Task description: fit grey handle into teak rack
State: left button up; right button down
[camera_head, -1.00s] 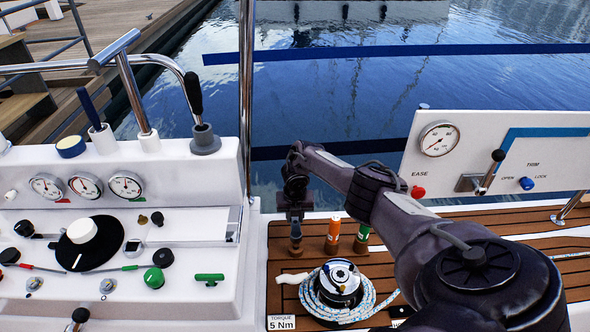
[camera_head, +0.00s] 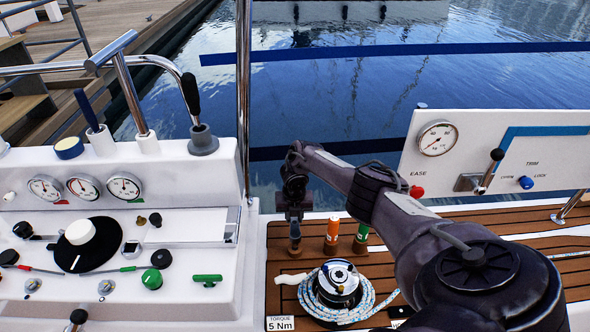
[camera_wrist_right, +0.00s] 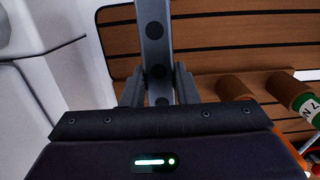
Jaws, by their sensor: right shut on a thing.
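My right gripper (camera_head: 294,214) is shut on the grey handle (camera_head: 295,231) and points down over the left end of the row of teak holders. In the right wrist view the handle (camera_wrist_right: 154,45) is a grey bar with dark round spots between my fingers (camera_wrist_right: 158,88). The teak rack shows as short brown holders (camera_head: 332,249) on the slatted deck; an orange-topped handle (camera_head: 333,228) and a green-topped one (camera_head: 362,233) stand in two of them. The grey handle's lower end meets a brown holder (camera_head: 296,251); I cannot tell whether it is inside. My left gripper is out of view.
A winch (camera_head: 340,278) with coiled rope stands just in front of the holders, with a pale lever (camera_head: 289,279) to its left. The white console (camera_head: 200,262) with gauges and knobs rises on the left. A white panel (camera_head: 460,150) stands back right. Water lies behind.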

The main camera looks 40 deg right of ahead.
jog(key=shift+d+f, duration=0.1)
jog(key=shift+f, duration=0.25)
